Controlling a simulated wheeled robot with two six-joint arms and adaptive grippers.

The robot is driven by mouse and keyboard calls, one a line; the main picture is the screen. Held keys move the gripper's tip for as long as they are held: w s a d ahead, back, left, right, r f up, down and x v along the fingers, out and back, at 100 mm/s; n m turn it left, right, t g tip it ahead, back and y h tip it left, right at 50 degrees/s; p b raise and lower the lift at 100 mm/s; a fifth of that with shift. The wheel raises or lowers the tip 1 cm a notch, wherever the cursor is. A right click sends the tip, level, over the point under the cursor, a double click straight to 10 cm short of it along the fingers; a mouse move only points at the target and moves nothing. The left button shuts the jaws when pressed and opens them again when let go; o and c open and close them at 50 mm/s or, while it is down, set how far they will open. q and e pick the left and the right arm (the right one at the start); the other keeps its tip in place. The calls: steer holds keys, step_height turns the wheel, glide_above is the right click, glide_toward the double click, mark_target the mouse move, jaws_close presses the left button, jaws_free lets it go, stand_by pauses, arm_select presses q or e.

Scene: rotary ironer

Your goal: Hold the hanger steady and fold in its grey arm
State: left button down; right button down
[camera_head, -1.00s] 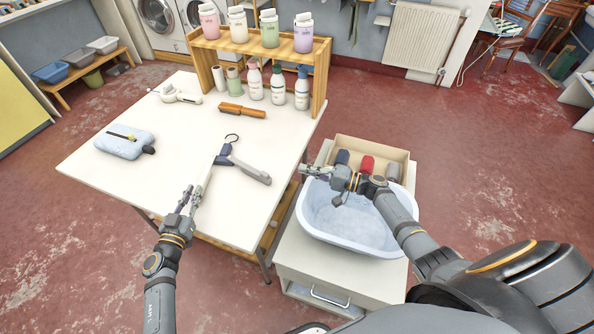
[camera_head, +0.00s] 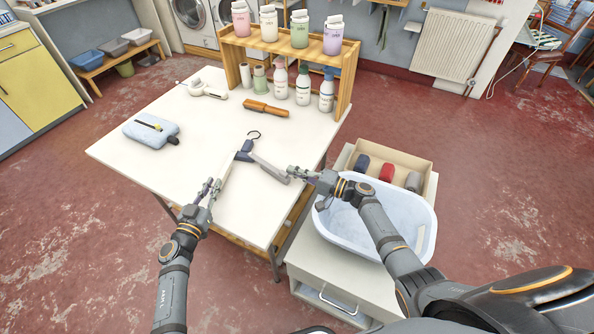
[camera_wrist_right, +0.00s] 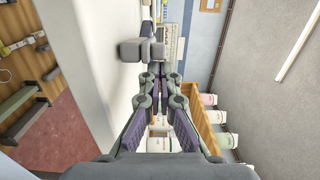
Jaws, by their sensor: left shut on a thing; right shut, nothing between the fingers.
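The two arms are spread apart. My left gripper (camera_head: 212,186) is shut on the pale arm near its outer end. My right gripper (camera_head: 291,171) is shut and empty, right beside the outer end of the grey arm; I cannot tell if they touch. In the right wrist view the closed fingers (camera_wrist_right: 159,72) point towards a grey block-like end (camera_wrist_right: 144,50), likely the grey arm.
On the table (camera_head: 150,166) are a blue pouch (camera_head: 151,132), a brown brush (camera_head: 266,108) and a white device (camera_head: 206,91). A wooden shelf (camera_head: 345,70) with bottles stands at the back. A blue-white basin (camera_head: 422,205) and a box (camera_head: 411,160) stand to the right.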

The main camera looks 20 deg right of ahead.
steer(key=shift+s+a, duration=0.1)
steer(key=shift+s+a+f+m+t+h, duration=0.15)
steer(key=shift+s+a+m+t+h, duration=0.15)
steer(key=shift+s+a+m+t, duration=0.15)
steer(key=a+m+t+h, duration=0.1)
steer(key=s+a+m+t+h, duration=0.2)
steer(key=a+h, duration=0.1)
steer(key=shift+s+a, duration=0.1)
steer(key=shift+s, duration=0.15)
steer(key=shift+s+a+h, duration=0.15)
steer(key=shift+s+a, duration=0.1)
steer(key=shift+a, duration=0.35)
steer(key=shift+s+a+h, duration=0.15)
steer(key=shift+s+a, duration=0.05)
steer(key=shift+a, duration=0.35)
